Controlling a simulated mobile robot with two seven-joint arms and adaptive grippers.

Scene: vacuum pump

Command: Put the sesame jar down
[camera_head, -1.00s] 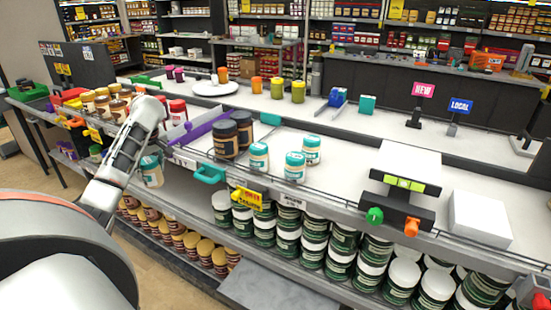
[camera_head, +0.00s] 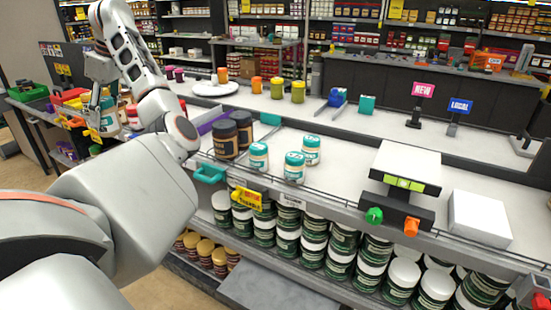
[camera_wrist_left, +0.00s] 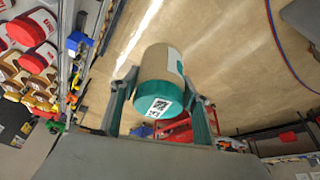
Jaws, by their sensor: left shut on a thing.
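The sesame jar (camera_wrist_left: 168,65), taken to be the held jar with a pale tan body and teal cap, is between the two fingers of my left gripper (camera_wrist_left: 160,92) in the left wrist view. The cap carries a white code label and faces the camera. In the head view, my left gripper (camera_head: 102,105) is at the upper left, shut on the jar (camera_head: 108,122), which is small and partly hidden. It is in front of the left part of the shelf, with floor behind it in the wrist view. My right gripper is not in view.
Similar teal-capped jars (camera_head: 295,167) stand on the white shelf top (camera_head: 345,185), beside dark jars (camera_head: 226,140). Free surface lies right of them, before a scale (camera_head: 405,180) and a white box (camera_head: 480,218). A wire rail edges the shelf front. Red-capped jars (camera_wrist_left: 33,30) show in the wrist view.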

